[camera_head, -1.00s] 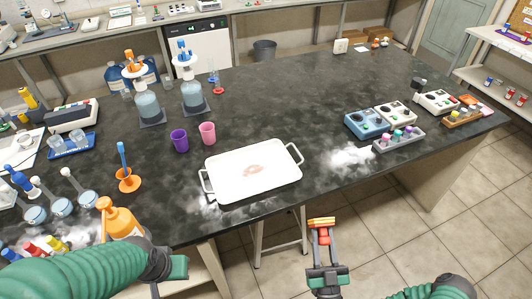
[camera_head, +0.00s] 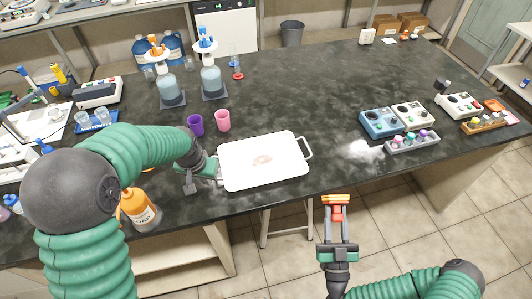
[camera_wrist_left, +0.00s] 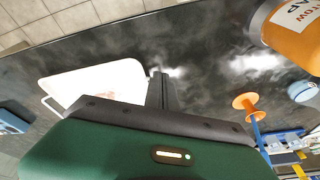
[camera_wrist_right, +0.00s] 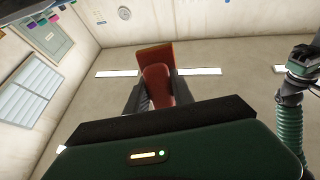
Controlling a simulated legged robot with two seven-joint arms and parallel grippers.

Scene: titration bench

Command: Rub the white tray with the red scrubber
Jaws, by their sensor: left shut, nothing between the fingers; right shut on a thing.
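The white tray (camera_head: 285,178) lies on the dark bench with a reddish-brown stain (camera_head: 262,160) near its middle. Its right handle shows; its left handle is partly hidden by my left gripper (camera_head: 214,175). That gripper is beside the tray's left end, shut and empty; I cannot tell whether it touches the handle. The tray also shows in the left wrist view (camera_wrist_left: 95,80), left of the shut fingers (camera_wrist_left: 162,92). The red scrubber (camera_head: 337,202), with an orange top, is held upright in my right gripper (camera_head: 337,217), in front of the bench edge. It also shows in the right wrist view (camera_wrist_right: 156,78).
A purple cup (camera_head: 195,125) and a pink cup (camera_head: 223,121) stand behind the tray. An orange bottle (camera_head: 140,210) stands near the front edge by my left arm. The bench between is clear.

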